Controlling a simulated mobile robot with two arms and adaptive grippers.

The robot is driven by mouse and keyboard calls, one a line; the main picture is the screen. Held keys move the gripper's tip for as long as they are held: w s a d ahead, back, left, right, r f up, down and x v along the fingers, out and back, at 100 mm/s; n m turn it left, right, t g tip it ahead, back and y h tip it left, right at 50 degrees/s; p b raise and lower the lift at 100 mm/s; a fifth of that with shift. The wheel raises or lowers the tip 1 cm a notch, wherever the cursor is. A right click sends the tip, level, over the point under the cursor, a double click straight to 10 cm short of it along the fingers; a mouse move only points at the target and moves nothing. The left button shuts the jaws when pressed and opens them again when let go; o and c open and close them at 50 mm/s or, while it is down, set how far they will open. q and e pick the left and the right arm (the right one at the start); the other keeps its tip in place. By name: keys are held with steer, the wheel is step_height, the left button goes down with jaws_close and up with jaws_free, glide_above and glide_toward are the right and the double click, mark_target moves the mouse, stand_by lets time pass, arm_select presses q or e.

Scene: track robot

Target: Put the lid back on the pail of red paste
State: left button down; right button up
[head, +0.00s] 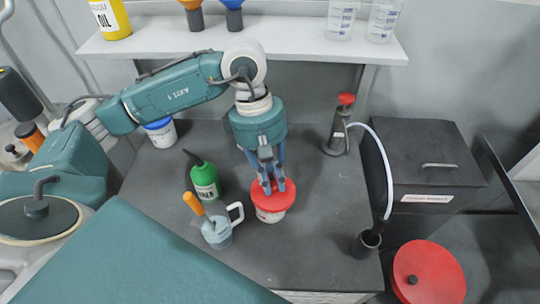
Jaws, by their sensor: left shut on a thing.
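The red lid (284,199) is on or just above the top of a white pail (271,216) with a red lower band, at the middle of the dark worktop. I cannot tell from this view whether the lid is fully seated. The paste inside is hidden under the lid. My left gripper (269,186) points down from above and is shut on the middle of the lid. My right gripper is not in view.
A green bottle (205,181) and a clear jug (217,235) with an orange-handled tool stand left of the pail. A blue-lidded tub (160,132) is behind. A red-topped pump (338,135) with a hose stands right. The worktop (320,235) right of the pail is clear.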

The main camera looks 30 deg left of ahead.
arm_select(q)
steer(key=n, duration=0.2)
steer(key=shift+w+a+r+n+t+p, duration=0.2)
steer(key=shift+r+n+t+p, duration=0.1)
steer(key=shift+r+n, duration=0.1)
steer(key=n, duration=0.2)
steer(key=w+n+t+p, duration=0.1)
steer(key=n, duration=0.1)
steer(key=shift+a+r, duration=0.4)
steer(key=n, duration=0.2)
steer(key=w+a+n+t, duration=0.1)
steer(key=n, duration=0.1)
steer(key=shift+r, duration=0.25)
steer(key=shift+f+b, duration=1.25)
steer(key=shift+f, duration=1.3)
steer(key=shift+f+b, duration=0.7)
steer(key=shift+b, duration=0.1)
steer(key=shift+r, duration=0.1)
steer(key=shift+b, duration=0.6)
